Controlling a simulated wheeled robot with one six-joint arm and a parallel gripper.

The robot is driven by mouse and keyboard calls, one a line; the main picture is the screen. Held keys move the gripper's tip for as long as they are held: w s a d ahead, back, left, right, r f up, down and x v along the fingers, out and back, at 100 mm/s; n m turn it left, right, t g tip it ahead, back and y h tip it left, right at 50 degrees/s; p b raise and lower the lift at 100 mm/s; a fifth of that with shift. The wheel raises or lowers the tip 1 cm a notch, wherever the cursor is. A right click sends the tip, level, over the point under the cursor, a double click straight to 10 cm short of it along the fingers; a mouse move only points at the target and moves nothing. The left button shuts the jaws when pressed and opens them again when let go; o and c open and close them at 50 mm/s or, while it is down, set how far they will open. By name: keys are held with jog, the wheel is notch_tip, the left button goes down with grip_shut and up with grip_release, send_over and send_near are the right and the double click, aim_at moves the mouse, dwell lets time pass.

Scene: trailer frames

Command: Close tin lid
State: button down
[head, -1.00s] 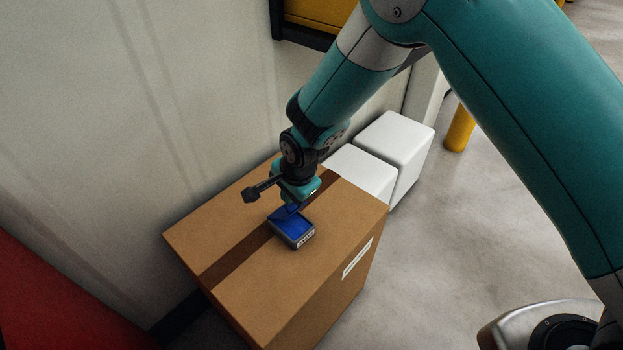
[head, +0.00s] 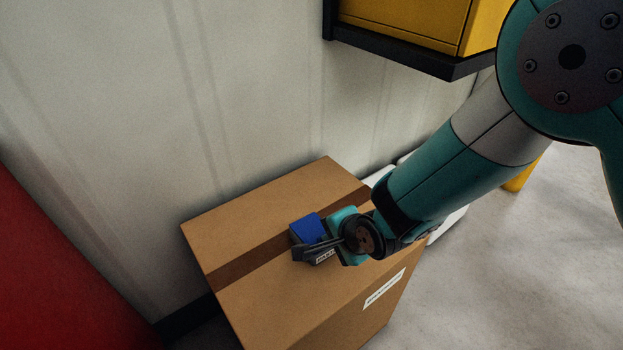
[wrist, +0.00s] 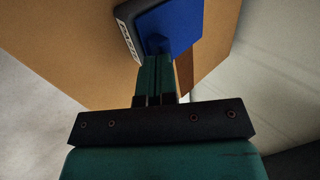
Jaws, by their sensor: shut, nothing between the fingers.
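The tin (head: 318,256) is a small dark grey box with a pale label on its side, and it sits on top of a cardboard box. Its blue part (head: 307,228) shows above the grey side; I cannot tell the lid's exact angle. In the wrist view the tin's grey labelled wall (wrist: 126,28) and a broad blue surface (wrist: 178,25) are just beyond the fingertips. My gripper (wrist: 157,60) is shut and empty, its tips at or very near the blue surface; contact is unclear. In the head view my gripper (head: 338,232) is low at the tin's right side, its fingertips partly hidden.
The cardboard box (head: 255,209) has a brown tape strip and free room around the tin. A pale wall (head: 120,130) stands behind it. White blocks (head: 452,222) are behind my arm. A yellow case on a dark shelf (head: 400,55) hangs above, and a red surface (head: 60,290) is at left.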

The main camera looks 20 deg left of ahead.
jog(key=shift+f, duration=0.15)
dwell(0.5)
jog(key=shift+w+a+f, duration=0.1)
jog(key=shift+w+a, duration=0.35)
jog(key=shift+a, duration=0.2)
notch_tip(320, 180, up, 5)
jog(key=p, duration=0.3)
jog(key=shift+p, duration=0.35)
jog(key=s+d+r+n+g+h, duration=0.1)
jog(key=s+d+r+n, duration=0.45)
jog(key=d+r, duration=0.3)
jog(key=s+d+r+n+g, duration=0.2)
jog(key=s+d+r+n, duration=0.2)
jog(key=s+d+r, duration=0.4)
jog(key=s+d+r+n+g+h, duration=0.1)
jog(key=s+d+r+n, duration=0.4)
jog(key=d+r, duration=0.4)
notch_tip(320, 180, up, 15)
jog(key=d+p, duration=0.1)
jog(key=p, duration=1.5)
jog(key=shift+w, duration=0.35)
